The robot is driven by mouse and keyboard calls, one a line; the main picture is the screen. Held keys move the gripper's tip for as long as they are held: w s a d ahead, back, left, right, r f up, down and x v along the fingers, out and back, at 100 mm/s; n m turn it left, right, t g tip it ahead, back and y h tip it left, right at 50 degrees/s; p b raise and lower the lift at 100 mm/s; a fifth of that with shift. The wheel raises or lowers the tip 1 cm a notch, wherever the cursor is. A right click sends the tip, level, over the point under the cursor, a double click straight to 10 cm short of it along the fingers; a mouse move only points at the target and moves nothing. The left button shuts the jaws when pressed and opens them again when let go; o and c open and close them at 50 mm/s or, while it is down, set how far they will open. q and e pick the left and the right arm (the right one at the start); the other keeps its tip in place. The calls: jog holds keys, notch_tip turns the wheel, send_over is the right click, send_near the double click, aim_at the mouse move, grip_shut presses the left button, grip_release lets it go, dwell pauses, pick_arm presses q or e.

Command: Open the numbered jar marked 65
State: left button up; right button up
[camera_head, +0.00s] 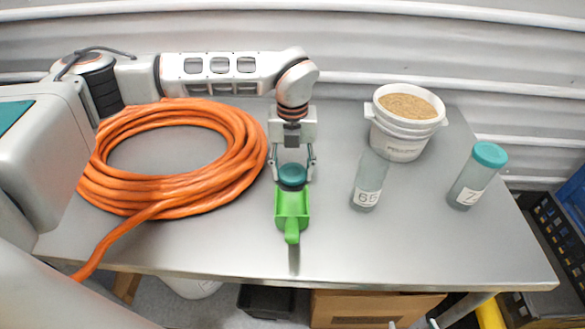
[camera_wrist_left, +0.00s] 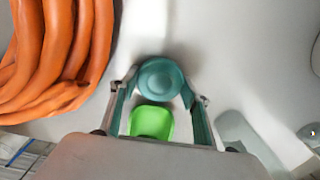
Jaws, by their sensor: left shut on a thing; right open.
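The jar marked 65 (camera_head: 366,185) stands upright on the table right of centre in the head view, a clear jar with a white label and no lid on its top. My left gripper (camera_head: 292,176) is shut on a round teal lid (camera_head: 292,175), left of the jar and apart from it. The lid also shows between the fingers in the left wrist view (camera_wrist_left: 160,79). A second jar (camera_head: 477,175), with a teal lid on and a partly readable label, stands further right. My right gripper is not in view.
A green scoop (camera_head: 292,212) lies just below the held lid in the picture. A white bucket (camera_head: 401,145) of tan granules stands behind jar 65. A coiled orange hose (camera_head: 220,180) covers the table's left side. The front right of the table (camera_head: 430,245) is clear.

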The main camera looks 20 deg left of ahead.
aim_at(292, 172)
pick_arm(q)
jog(key=shift+f, duration=0.15)
jog(key=o, duration=1.2)
notch_tip(292, 172, up, 12)
jog(key=shift+r+b, duration=0.1)
jog(key=shift+b, duration=0.5)
jog(key=shift+s, duration=0.15)
